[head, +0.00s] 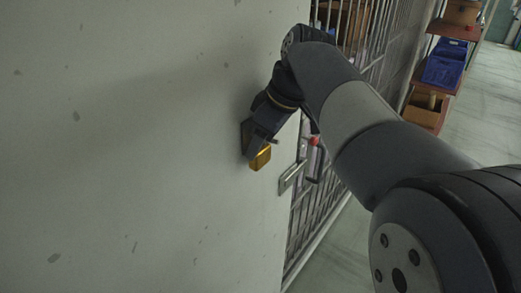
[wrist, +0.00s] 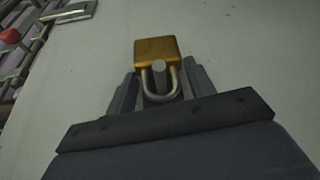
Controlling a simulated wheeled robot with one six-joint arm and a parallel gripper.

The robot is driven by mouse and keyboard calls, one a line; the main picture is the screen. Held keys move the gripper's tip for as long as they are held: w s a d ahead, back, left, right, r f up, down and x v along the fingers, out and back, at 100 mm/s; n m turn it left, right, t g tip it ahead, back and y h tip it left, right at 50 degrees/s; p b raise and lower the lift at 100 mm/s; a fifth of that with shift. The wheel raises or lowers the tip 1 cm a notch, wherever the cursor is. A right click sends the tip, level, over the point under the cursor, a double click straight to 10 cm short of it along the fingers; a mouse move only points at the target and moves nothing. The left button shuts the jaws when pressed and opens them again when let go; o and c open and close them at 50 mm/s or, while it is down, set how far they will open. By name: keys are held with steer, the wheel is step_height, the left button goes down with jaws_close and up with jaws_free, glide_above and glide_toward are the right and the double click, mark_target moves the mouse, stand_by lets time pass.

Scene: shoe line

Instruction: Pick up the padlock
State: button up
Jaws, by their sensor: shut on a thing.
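The padlock has a gold-yellow body and a grey metal shackle. In the head view the padlock (head: 261,158) shows its body just below my gripper (head: 254,146), close against the pale wall. In the wrist view the padlock (wrist: 156,48) has its body beyond the fingertips and its shackle between the fingers of my gripper (wrist: 160,85). A round grey peg end (wrist: 159,65) shows inside the shackle loop. My gripper is shut on the padlock. Part of the shackle is hidden in the head view.
The pale wall (head: 130,150) fills the left side. A metal latch plate (head: 292,177) sits at its right edge, beside a barred gate (head: 318,205) with a red knob (head: 315,141). Farther right stand shelves with a blue bin (head: 445,65). Floor is open at the far right.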

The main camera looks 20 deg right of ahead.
steer(key=shift+r, duration=0.1)
steer(key=shift+r+b, duration=0.3)
steer(key=shift+r, duration=0.2)
steer(key=s+d+f+b, duration=0.2)
steer(key=s+d+b, duration=0.3)
steer(key=s+d, duration=1)
steer(key=shift+s+b, duration=0.15)
steer(key=shift+b, duration=0.15)
